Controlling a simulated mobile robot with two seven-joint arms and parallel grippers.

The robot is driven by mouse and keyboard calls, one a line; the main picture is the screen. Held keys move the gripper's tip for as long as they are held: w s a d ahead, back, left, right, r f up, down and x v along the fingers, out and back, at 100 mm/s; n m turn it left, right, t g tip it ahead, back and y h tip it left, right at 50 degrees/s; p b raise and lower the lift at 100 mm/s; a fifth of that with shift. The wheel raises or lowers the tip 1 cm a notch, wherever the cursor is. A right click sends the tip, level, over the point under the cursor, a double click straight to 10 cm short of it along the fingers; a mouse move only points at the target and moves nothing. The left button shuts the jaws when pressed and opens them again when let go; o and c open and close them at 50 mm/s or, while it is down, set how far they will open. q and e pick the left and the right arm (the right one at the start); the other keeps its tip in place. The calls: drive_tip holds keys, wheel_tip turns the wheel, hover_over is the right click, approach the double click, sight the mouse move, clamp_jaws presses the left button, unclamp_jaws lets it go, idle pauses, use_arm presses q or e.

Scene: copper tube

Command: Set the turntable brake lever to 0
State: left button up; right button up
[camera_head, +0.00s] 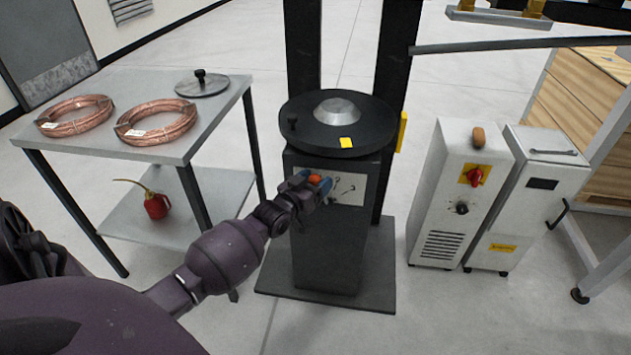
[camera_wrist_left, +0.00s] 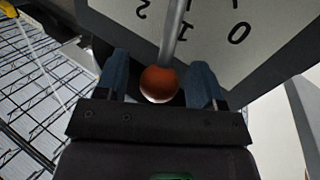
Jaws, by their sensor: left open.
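The dark turntable (camera_head: 338,122) sits on a dark pedestal, with a white label plate (camera_head: 347,192) on its front. In the left wrist view the plate (camera_wrist_left: 215,50) carries the marks 0, 1 and 2, seen upside down. The brake lever is a metal rod (camera_wrist_left: 175,30) with an orange ball knob (camera_wrist_left: 158,84); the rod runs beside the 1 mark. The knob also shows in the head view (camera_head: 315,179). My left gripper (camera_wrist_left: 160,85) is open, with its blue fingertips on either side of the knob; contact cannot be told. My right gripper is out of view.
A grey table (camera_head: 190,135) with copper coils (camera_head: 158,122) and a lower shelf with a red oil can (camera_head: 157,205) stands at left. Two white cabinets (camera_head: 445,225) stand right of the pedestal. A dark base plate (camera_head: 370,275) lies under the pedestal.

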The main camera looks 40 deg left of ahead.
use_arm(q)
drive_tip(key=shift+c, duration=0.4)
clamp_jaws()
drive_tip(key=shift+s+a+f+n, duration=0.25)
drive_tip(key=shift+a+n, duration=0.05)
drive_tip(key=shift+a, duration=0.05)
drive_tip(key=shift+s+a+f+n+t+b, duration=0.3)
drive_tip(key=shift+a+f+n+t+b, duration=0.1)
drive_tip(key=shift+a+n+b, duration=0.1)
drive_tip(key=a+n, duration=0.1)
drive_tip(key=s+a+f+n+t+y+b, duration=0.1)
drive_tip(key=n, duration=0.1)
drive_tip(key=s+a+f+n+b, duration=0.1)
drive_tip(key=shift+f+n+t, duration=0.1)
drive_tip(key=shift+n+t, duration=0.2)
drive_tip(key=shift+t, duration=0.1)
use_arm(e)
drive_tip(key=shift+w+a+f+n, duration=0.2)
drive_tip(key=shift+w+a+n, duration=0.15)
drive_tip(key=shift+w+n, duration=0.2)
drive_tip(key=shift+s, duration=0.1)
